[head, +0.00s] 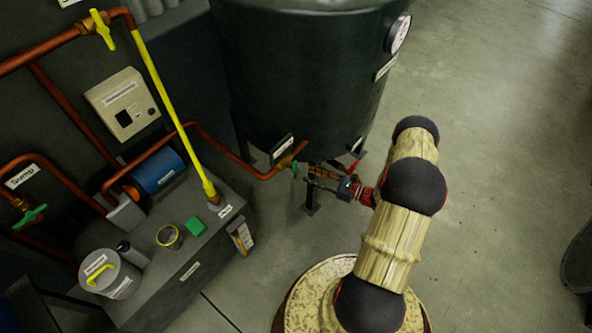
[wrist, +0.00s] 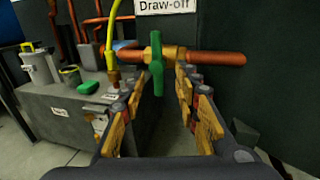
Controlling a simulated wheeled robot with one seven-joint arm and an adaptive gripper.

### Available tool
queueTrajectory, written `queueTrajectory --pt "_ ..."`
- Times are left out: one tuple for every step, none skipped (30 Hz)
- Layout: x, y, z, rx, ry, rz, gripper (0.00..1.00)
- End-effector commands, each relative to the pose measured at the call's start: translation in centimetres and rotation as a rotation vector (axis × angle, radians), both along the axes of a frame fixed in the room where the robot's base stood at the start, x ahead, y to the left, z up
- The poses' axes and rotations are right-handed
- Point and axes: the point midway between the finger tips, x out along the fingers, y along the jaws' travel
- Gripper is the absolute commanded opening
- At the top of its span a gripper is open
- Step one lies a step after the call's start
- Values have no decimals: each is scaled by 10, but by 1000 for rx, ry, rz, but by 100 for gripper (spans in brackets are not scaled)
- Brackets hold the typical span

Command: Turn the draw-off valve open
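The draw-off valve has a green handle (wrist: 156,64) on a brass body (wrist: 172,53), set in a horizontal copper pipe (wrist: 222,58) in the wrist view. The handle stands upright in that view, across the pipe. A white "Draw-off" label (wrist: 165,5) is above it. In the head view the green handle (head: 295,170) shows small at the foot of the dark tank. My gripper (wrist: 159,84) is open and empty, one finger on each side of the handle in the picture, with gaps visible. In the head view my gripper (head: 307,174) is close beside the valve; contact cannot be told.
The dark tank (head: 300,75) stands behind the valve. A grey bench (head: 190,275) at left carries a blue motor (head: 159,172), a lidded can (head: 108,272) and a green block (head: 195,227). A yellow pipe (head: 170,110) rises from it. The concrete floor at right is mostly clear.

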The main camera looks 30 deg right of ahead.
Motion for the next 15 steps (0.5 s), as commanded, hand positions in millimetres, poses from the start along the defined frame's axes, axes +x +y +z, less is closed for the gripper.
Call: queueTrajectory --pt "5 4 -1 0 -1 3 32" --pt "8 7 -1 -1 -1 5 32" --pt "13 11 -1 0 0 5 32" --pt "17 14 -1 0 0 6 32" --pt "21 17 -2 0 0 7 32" --pt "26 20 -2 -1 1 6 32" --pt "30 23 -2 -1 0 7 32" --pt "34 26 -1 -1 0 8 32" --pt "39 29 -1 -1 0 6 32" --pt "42 32 -1 -1 0 7 32" --pt "45 34 -1 -1 0 7 32" --pt "49 36 -1 -1 0 6 32" --pt "51 37 -1 -1 0 6 32" --pt "53 39 -1 -1 1 7 32" --pt "55 40 -1 -1 1 6 32"
